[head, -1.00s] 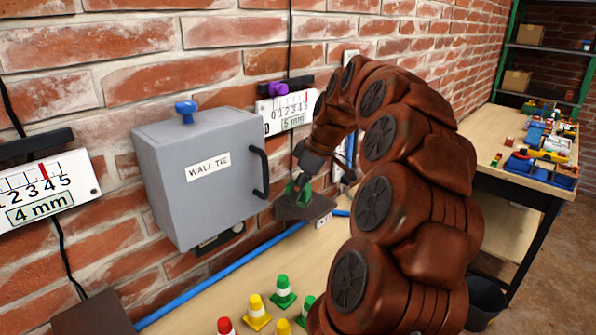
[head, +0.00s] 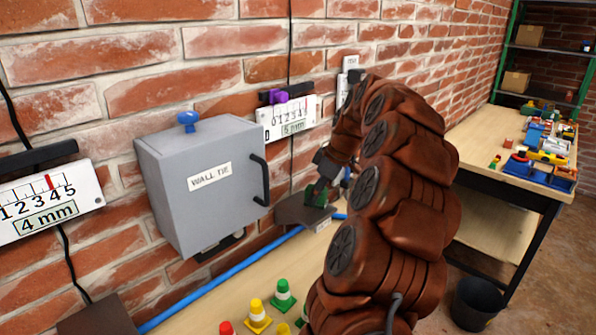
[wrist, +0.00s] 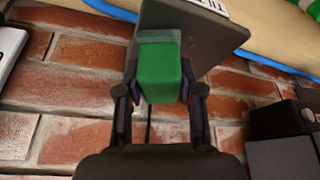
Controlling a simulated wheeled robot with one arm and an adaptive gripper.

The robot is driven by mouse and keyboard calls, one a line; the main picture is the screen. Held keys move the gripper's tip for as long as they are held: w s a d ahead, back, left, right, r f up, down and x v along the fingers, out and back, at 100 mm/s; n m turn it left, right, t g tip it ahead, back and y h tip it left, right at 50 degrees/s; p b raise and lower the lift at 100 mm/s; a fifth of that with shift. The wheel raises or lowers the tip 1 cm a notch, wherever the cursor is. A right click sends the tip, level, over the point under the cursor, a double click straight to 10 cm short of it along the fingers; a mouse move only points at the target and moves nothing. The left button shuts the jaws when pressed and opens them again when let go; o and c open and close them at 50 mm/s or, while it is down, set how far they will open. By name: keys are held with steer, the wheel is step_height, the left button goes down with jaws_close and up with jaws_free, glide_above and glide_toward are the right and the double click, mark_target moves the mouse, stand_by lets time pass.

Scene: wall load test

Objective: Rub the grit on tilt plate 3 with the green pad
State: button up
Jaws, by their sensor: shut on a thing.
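My gripper (head: 322,184) is shut on the green pad (head: 317,196), low by the brick wall. In the wrist view the pad (wrist: 160,78) sits between the two fingers (wrist: 160,98), with a paler band at its far end. That end is at the dark grey tilt plate (wrist: 212,42); I cannot tell whether it is pressing on it. In the head view the plate (head: 292,212) stands at the bench's wall side, partly behind the pad and my arm. A label on its edge is cut off in the wrist view, so its number is unreadable.
A grey "WALL TIE" box (head: 190,215) with a black handle is left of the plate. A blue pipe (head: 225,275) runs along the bench. Several small cones (head: 283,296) stand in front. Gauges (head: 287,119) hang on the wall. Another plate (head: 98,318) is at lower left.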

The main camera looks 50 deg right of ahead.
steer(key=shift+d, duration=0.65)
steer(key=shift+d+r+p, duration=0.15)
steer(key=shift+p, duration=0.4)
steer(key=shift+a, duration=0.4)
steer(key=shift+a+p, duration=0.8)
steer(key=shift+a, duration=2.9)
steer(key=shift+p, duration=0.3)
steer(key=shift+w+d+p, duration=0.1)
steer(key=shift+w+p, duration=0.1)
steer(key=shift+p, duration=0.1)
steer(key=shift+w+f, duration=0.25)
steer(key=shift+w, duration=0.25)
steer(key=shift+s+d+b, duration=0.15)
steer(key=shift+d+b, duration=0.5)
steer(key=shift+d, duration=0.85)
steer(key=shift+d+b, duration=0.4)
steer(key=shift+d, duration=2.05)
steer(key=shift+f+b, duration=0.1)
steer(key=shift+b, duration=0.25)
steer(key=shift+a, duration=0.4)
steer(key=shift+a+b, duration=1.65)
steer(key=shift+a, duration=1.95)
steer(key=shift+a+r, duration=0.2)
steer(key=shift+r, duration=0.1)
step_height(320, 180, up, 8)
steer(key=p, duration=0.1)
steer(key=shift+p, duration=0.4)
